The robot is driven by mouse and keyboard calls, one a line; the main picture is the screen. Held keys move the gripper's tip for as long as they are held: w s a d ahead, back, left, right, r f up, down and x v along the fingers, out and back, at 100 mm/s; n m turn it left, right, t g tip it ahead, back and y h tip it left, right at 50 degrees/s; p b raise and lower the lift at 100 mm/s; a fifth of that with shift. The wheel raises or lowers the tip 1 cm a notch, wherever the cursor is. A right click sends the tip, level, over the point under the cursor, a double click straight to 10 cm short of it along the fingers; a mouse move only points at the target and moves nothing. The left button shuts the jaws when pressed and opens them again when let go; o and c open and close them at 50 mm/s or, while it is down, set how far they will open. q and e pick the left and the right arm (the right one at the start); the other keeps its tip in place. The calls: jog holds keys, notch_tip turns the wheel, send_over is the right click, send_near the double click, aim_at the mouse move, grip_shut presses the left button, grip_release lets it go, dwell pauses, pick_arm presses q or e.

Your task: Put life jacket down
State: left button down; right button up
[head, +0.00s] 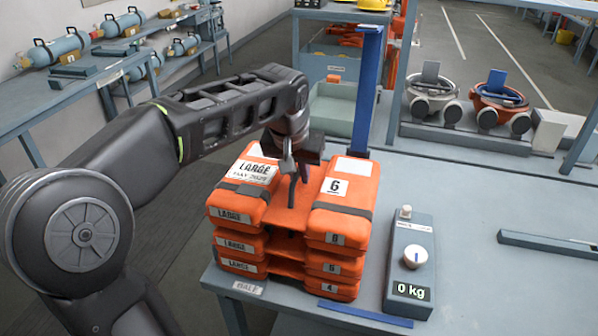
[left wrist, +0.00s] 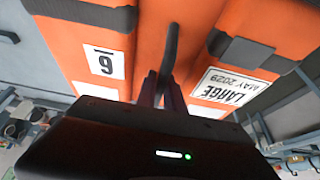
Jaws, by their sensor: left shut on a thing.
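Orange life jackets lie in a neat stack at the near left corner of the grey table. The top life jacket (head: 340,195) has a white LARGE label and a white 6 patch. My left gripper (head: 292,180) comes down over its middle and is shut on the dark strap there. In the left wrist view the fingers (left wrist: 163,90) pinch the black strap between the two orange halves of the top life jacket (left wrist: 60,45). The lower life jackets (head: 330,268) sit directly under it, with no clear gap. My right gripper is not in view.
A grey scale box (head: 408,262) reading 0 kg stands right of the stack. A blue post (head: 366,90) rises behind it. A grey bar (head: 548,247) lies at the right. A bench with cylinders (head: 60,95) is at the left. The table right of the scale is mostly clear.

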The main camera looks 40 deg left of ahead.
pick_arm(q)
jog(key=c, duration=1.5)
grip_release()
jog(key=shift+o, duration=0.2)
jog(key=shift+r, duration=0.15)
jog(key=shift+r+p, duration=0.65)
jog(key=v, duration=1.1)
jog(key=shift+s+r+b, duration=0.25)
jog(key=shift+r+b, duration=0.05)
jog(key=shift+b, duration=0.1)
jog(key=shift+d, duration=0.1)
